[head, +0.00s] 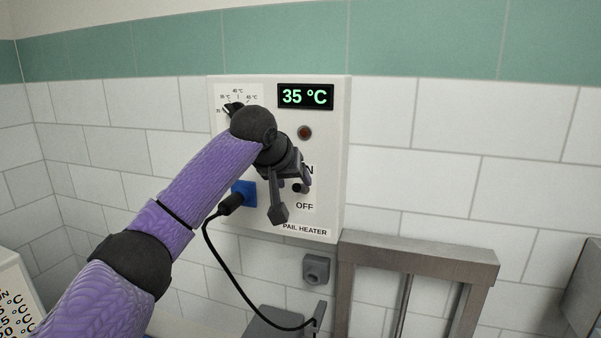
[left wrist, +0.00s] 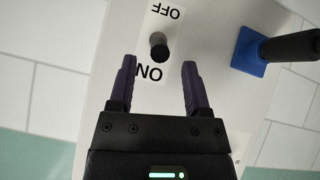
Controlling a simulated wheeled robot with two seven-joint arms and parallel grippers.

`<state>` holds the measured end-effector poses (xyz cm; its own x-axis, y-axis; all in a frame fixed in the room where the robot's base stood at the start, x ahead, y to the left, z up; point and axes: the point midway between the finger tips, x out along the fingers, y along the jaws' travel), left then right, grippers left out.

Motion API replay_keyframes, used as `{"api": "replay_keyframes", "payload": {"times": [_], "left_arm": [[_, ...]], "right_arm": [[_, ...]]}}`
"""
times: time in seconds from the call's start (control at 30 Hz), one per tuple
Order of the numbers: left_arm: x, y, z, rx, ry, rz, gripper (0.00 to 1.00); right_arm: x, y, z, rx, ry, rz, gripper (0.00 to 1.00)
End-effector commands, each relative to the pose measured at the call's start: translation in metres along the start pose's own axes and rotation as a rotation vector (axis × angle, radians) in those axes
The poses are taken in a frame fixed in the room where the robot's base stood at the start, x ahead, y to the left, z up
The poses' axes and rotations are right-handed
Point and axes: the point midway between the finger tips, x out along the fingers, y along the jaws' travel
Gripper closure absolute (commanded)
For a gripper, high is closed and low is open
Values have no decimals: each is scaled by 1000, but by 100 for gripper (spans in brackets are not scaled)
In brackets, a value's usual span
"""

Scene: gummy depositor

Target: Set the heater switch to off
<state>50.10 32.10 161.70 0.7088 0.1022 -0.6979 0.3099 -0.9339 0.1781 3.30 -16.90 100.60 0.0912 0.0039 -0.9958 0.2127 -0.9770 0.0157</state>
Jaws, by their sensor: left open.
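The white pail heater box (head: 322,218) hangs on the tiled wall. Its heater switch (head: 300,188) is a small dark lever between the ON and OFF labels, with OFF below. The switch (left wrist: 158,48) also shows in the left wrist view, upside down, with OFF at the top and ON nearer me. My left gripper (head: 291,199) is open in front of the box. Its fingers (left wrist: 159,65) point at the switch from either side, with nothing between them. My right gripper is not in view.
The display (head: 305,96) reads 35 °C, above a dull reddish lamp (head: 304,132). A dial (head: 233,108) is partly behind my left arm. A blue socket (head: 244,190) holds a black plug and cable beside the gripper. A metal frame (head: 420,250) stands below right.

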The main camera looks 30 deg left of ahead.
Motion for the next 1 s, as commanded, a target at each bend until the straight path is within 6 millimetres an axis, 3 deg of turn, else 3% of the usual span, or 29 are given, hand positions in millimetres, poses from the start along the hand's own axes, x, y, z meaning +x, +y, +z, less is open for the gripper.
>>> {"api": "replay_keyframes", "payload": {"times": [0.2,0.43,0.73,1.0], "left_arm": [[24,0,-1,0,0,0,37],[26,0,0,1,2,0,37],[26,0,0,1,2,0,100],[26,0,0,2,6,1,100]], "right_arm": [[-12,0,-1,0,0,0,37],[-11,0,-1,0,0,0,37],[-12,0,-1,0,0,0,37],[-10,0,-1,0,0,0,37]]}}
